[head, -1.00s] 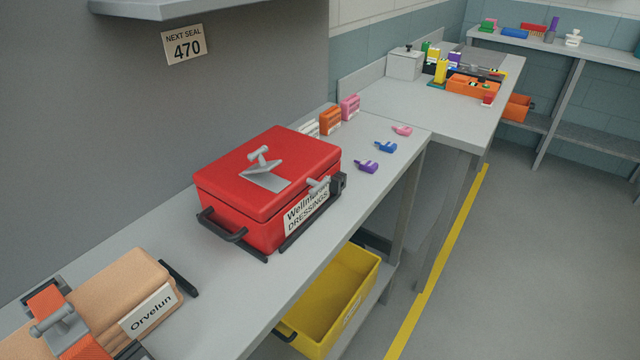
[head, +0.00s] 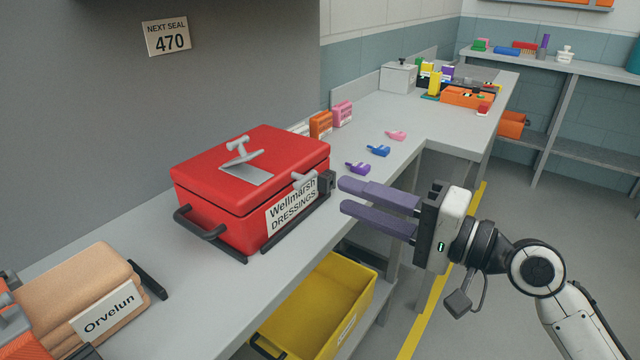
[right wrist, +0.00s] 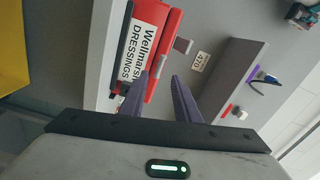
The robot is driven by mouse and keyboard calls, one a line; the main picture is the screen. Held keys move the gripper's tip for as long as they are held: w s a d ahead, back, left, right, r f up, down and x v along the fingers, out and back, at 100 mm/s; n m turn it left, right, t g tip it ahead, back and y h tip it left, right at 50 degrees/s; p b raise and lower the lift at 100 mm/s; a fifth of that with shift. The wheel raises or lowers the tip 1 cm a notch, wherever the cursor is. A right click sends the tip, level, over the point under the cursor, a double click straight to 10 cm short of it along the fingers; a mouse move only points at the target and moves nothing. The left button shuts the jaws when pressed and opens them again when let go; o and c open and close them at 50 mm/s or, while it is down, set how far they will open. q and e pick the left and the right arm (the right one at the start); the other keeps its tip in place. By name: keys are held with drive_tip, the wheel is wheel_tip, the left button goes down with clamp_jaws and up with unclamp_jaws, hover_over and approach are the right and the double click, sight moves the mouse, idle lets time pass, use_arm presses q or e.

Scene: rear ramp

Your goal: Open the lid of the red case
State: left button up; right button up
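The red case (head: 215,200) stands on the grey bench with its lid (head: 270,150) shut. A grey T-shaped handle (head: 240,146) sits on top of the lid. A small grey latch (head: 304,180) is on the front, above a "Wellmarsh DRESSINGS" label (head: 292,206). My right gripper (head: 342,196) is open and empty, its purple fingers pointing at the case's front right corner, apart from it. In the right wrist view the red case (right wrist: 168,60) lies ahead, beyond the open fingers (right wrist: 168,82). My left gripper is not in view.
A tan "Orvelun" pack (head: 75,290) lies at the near left of the bench (head: 195,300). A yellow bin (head: 330,300) sits below. Purple, blue and pink tags (head: 378,151) and small boxes (head: 320,124) are beyond the case.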

drive_tip(key=x, duration=0.8)
drive_tip(key=shift+p, duration=0.3)
clamp_jaws()
